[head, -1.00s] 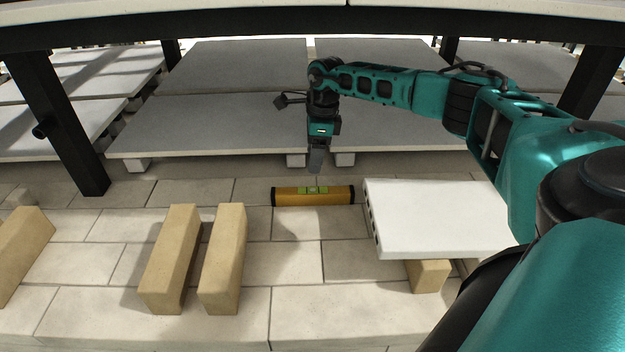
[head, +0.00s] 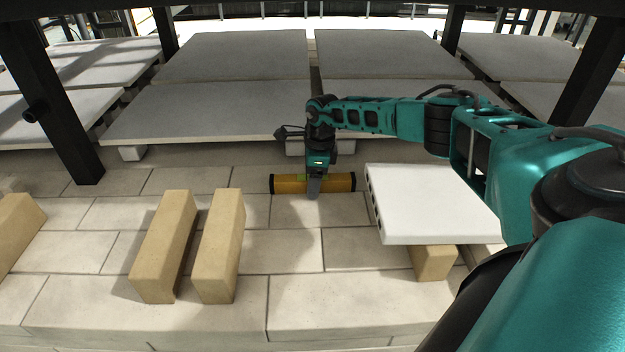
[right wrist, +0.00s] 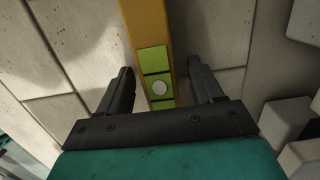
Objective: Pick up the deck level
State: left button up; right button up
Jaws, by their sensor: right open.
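The deck level (head: 288,184) is a yellow-orange bar with black ends and a green vial window. It lies flat on the pale tiled deck, in front of the grey shelf slabs. My right gripper (head: 314,190) is over its middle, pointing down, and hides part of it in the head view. In the right wrist view the level (right wrist: 148,28) runs between the two open fingers of the gripper (right wrist: 160,92), with a visible gap on each side. The green window and its round vial lie between the fingers. My left gripper is not in view.
Two tan blocks (head: 165,245) (head: 219,245) stand left of the level, and another block (head: 15,230) is at the far left. A white slab (head: 435,205) rests on a tan block (head: 433,262) to the right. Black posts (head: 62,115) (head: 583,85) flank the deck. Bare tiles lie in front of the level.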

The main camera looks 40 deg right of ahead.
jog(key=shift+r, duration=0.1)
grip_shut()
dwell(0.5)
